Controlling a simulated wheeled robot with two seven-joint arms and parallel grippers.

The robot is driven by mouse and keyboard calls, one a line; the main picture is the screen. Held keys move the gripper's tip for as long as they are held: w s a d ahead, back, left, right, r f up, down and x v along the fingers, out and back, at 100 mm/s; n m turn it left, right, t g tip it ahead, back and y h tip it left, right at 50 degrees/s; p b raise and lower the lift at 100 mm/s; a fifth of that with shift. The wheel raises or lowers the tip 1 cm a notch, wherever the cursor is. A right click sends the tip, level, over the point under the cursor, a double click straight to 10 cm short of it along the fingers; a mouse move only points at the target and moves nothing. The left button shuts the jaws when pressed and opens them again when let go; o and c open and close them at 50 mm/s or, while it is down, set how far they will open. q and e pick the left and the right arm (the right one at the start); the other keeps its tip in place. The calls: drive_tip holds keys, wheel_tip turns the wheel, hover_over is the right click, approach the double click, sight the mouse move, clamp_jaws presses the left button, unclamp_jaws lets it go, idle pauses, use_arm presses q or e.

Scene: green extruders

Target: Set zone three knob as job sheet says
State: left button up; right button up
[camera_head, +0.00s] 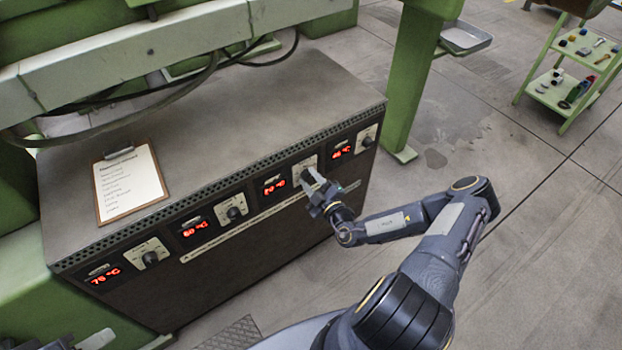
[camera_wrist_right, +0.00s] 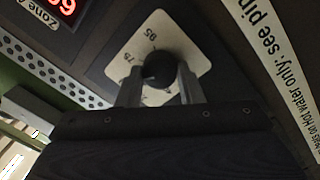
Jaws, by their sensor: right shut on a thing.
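The zone three knob (camera_wrist_right: 158,68) is dark and round on a white dial plate (camera_wrist_right: 192,52) printed with numbers including 75 and 95. My right gripper (camera_wrist_right: 160,82) is shut on this knob, one finger on each side. In the head view my right gripper (camera_head: 314,182) is at the panel front and covers most of the knob. A red display (camera_head: 273,185) sits just left of it; its digits are too small to read surely. The job sheet on a clipboard (camera_head: 130,183) lies on the cabinet top; its lines are too small to read. My left gripper seems partly in view at the bottom left edge.
The cabinet front (camera_head: 230,270) carries other knobs (camera_head: 234,213) and red displays (camera_head: 104,276) in a row. A green post (camera_head: 410,90) stands right of the cabinet. Cables (camera_head: 130,98) hang over its top. A green cart (camera_head: 570,75) stands far right.

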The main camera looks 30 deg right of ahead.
drive_tip(key=m, duration=0.4)
drive_tip(key=shift+m+p, duration=0.3)
drive_tip(key=shift+m, duration=0.1)
drive_tip(key=m, duration=0.4)
drive_tip(key=shift+m+g, duration=0.3)
drive_tip(key=m, duration=0.4)
drive_tip(key=shift+d, duration=0.1)
drive_tip(key=shift+m+b, duration=0.7)
drive_tip(key=shift+m, duration=1.5)
drive_tip(key=o, duration=1)
drive_tip(key=shift+r, duration=0.1)
drive_tip(key=shift+c, duration=0.2)
drive_tip(key=shift+s, duration=0.1)
